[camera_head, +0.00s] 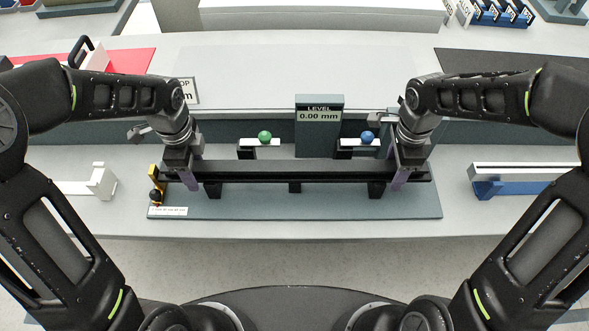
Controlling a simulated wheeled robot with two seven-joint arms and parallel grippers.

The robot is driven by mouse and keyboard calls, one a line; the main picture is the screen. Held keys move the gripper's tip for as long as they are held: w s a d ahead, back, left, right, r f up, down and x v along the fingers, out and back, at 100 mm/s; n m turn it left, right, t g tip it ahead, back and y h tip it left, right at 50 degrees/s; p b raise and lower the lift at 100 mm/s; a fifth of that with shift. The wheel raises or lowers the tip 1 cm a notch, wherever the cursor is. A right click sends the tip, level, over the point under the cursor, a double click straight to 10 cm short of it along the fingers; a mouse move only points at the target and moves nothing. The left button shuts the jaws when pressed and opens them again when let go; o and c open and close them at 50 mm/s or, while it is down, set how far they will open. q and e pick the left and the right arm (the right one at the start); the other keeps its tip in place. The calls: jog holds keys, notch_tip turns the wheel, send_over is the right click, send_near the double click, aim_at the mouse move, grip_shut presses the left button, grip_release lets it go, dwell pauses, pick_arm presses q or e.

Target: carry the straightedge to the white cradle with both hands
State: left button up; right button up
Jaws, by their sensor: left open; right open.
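The straightedge appears to be the long dark bar (295,170) lying level across black supports on a blue-grey base plate (330,205). My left gripper (181,177) is open at the bar's left end. My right gripper (402,175) is open at its right end. Both point down with their fingers beside the bar; whether they touch it I cannot tell. A white bracket (103,181), possibly part of the white cradle, stands on the bench at the left, its far part hidden by my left arm.
A level display (319,116) reading 0.00 mm stands behind the bar. A green ball (265,137) and a blue ball (367,136) rest on small white-topped ledges. A blue-and-white holder (520,184) stands at the right. A yellow post (154,183) is near the left end.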

pick_arm(q)
jog(key=shift+c, duration=0.5)
pick_arm(e)
jog(key=shift+c, duration=0.5)
pick_arm(q)
grip_shut()
pick_arm(e)
grip_shut()
pick_arm(q)
jog(key=shift+w+r, duration=0.1)
jog(key=shift+r, duration=0.1)
pick_arm(e)
jog(key=shift+w+r, duration=0.15)
jog(key=shift+r, duration=0.1)
